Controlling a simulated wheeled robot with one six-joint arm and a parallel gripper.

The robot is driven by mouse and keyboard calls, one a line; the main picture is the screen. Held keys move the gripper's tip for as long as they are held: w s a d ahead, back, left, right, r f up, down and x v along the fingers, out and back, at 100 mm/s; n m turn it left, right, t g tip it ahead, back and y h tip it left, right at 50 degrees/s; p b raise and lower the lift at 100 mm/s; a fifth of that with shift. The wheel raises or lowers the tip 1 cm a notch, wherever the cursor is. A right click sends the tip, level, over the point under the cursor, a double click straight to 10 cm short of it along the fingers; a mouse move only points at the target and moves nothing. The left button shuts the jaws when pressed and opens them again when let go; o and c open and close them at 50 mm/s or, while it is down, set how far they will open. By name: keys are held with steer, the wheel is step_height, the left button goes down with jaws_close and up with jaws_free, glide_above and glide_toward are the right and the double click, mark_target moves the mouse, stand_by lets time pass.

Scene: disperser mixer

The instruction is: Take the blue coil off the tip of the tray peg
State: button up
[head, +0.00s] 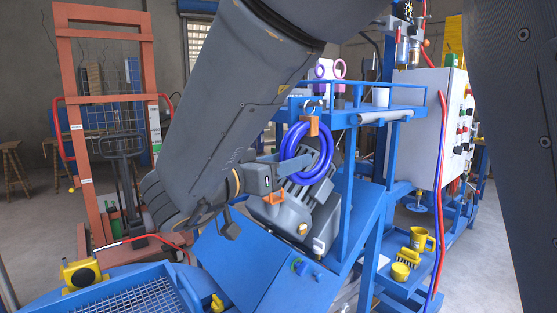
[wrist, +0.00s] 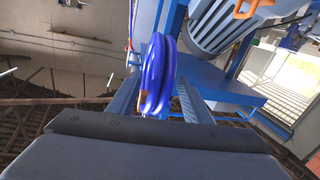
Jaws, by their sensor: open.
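The blue coil (head: 293,137) hangs as a loop below the front edge of the blue tray (head: 397,106) in the head view. A small orange-brown block (head: 314,126) shows at its top; the peg tip itself is not clear. My gripper (head: 292,171) is at the lower part of the coil. In the wrist view, the coil (wrist: 158,75) stands edge-on between the two fingers of my open gripper (wrist: 157,98). One finger is on each side of it. I cannot tell whether either finger touches it.
Pink and purple rings (head: 340,67) and a white cup (head: 380,97) are on the tray. A grey motor (head: 290,212) is close behind and below the coil. A blue post (head: 348,190) stands to the right. Yellow containers (head: 420,239) sit on a lower shelf.

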steer(key=shift+p+x, duration=0.45)
steer(key=shift+x, duration=1.85)
jaws_close()
steer(key=c, duration=0.7)
jaws_free()
jaws_close()
steer(key=shift+r+p, duration=0.65)
steer(key=shift+p, duration=0.05)
